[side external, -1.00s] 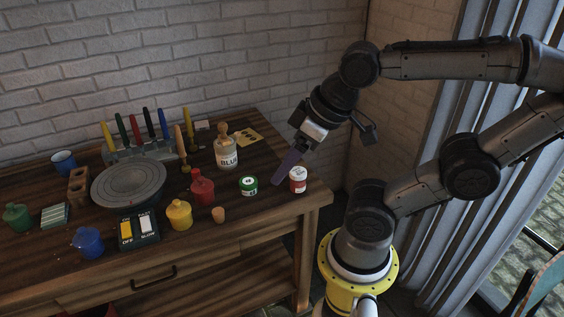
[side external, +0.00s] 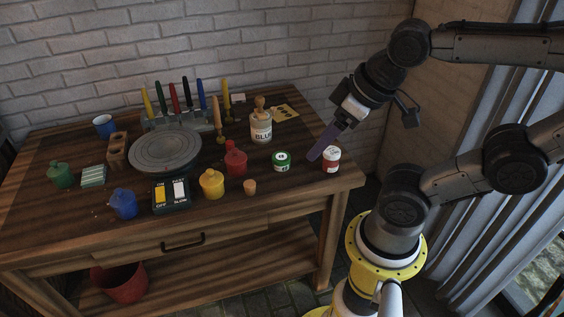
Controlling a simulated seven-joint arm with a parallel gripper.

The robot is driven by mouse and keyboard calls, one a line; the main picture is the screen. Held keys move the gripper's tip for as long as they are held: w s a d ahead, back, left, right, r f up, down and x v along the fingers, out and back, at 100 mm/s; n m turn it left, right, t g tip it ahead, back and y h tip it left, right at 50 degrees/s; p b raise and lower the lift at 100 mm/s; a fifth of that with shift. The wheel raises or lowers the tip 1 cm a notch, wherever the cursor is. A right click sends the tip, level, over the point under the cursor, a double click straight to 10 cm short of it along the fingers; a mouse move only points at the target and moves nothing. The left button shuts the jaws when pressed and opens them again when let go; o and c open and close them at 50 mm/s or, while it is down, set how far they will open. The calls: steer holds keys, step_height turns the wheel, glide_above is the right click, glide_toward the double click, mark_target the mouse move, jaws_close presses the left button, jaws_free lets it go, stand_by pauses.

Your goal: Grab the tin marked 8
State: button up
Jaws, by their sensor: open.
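Two small tins stand at the right of the wooden table. One is a green tin (side external: 282,161) with a white label on its top. The other is a red tin (side external: 331,159) with a white top, nearer the right edge. The marks on both are too small to read surely, so I cannot tell which bears the 8. My gripper (side external: 317,152) is open and comes down from the upper right. Its purple finger appears between the two tins, overlapping the red tin's left side in the picture. I cannot tell whether it touches. I see nothing held.
A red pot (side external: 236,163), a yellow pot (side external: 212,185) and a cork-like piece (side external: 250,187) lie to the left. A round grey turntable (side external: 165,148) fills the middle left. The table's front right corner is clear.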

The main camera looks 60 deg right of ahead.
stand_by(0.3)
steer(key=o, duration=0.5)
